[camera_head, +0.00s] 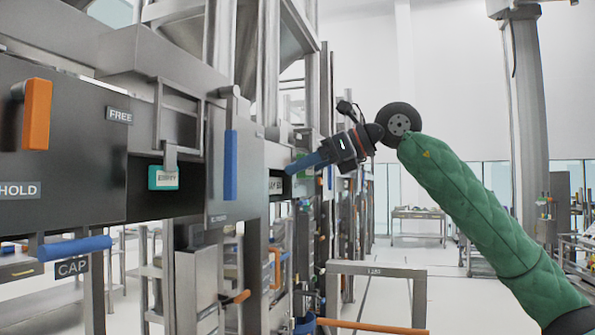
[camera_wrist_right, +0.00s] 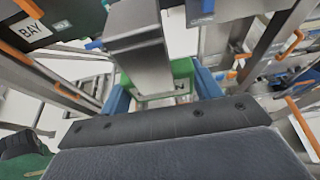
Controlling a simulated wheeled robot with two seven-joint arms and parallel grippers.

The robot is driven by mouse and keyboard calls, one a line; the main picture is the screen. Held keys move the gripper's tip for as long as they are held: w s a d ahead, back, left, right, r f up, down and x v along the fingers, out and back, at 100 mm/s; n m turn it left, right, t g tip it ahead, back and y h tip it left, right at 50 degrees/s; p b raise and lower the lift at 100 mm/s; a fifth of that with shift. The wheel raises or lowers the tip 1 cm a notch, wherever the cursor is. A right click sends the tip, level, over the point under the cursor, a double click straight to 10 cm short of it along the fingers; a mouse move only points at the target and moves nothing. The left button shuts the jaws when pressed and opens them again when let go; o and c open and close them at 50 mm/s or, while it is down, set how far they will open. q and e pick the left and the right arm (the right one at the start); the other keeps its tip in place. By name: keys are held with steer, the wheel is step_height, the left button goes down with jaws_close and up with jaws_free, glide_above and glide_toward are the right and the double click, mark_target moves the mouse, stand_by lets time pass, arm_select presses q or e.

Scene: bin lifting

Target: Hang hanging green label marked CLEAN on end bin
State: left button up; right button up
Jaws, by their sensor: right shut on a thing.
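My right gripper (camera_head: 294,168) reaches in from the right in the head view, its blue fingers beside the dark front of the steel rack. In the right wrist view, the gripper (camera_wrist_right: 160,90) is shut on a green label (camera_wrist_right: 182,68) with a white face; only part of its lettering shows, and it is partly hidden by a grey metal piece (camera_wrist_right: 138,50). I cannot tell whether the label touches the rack. In the head view the held label is not clearly visible. Which part is the end bin cannot be told. My left gripper is not in view.
A teal-framed tag (camera_head: 163,178) hangs on a hook of the rack. Signs read FREE (camera_head: 119,116), HOLD (camera_head: 20,190) and CAP (camera_head: 72,267). Orange (camera_head: 37,115) and blue (camera_head: 231,165) handles stick out. A low metal frame (camera_head: 376,271) stands below my right arm.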

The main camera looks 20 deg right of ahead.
steer(key=s+d+b, duration=0.2)
steer(key=s+d, duration=0.3)
steer(key=d, duration=0.2)
steer(key=shift+s+d, duration=0.3)
steer(key=shift+d, duration=0.05)
stand_by(0.4)
stand_by(0.4)
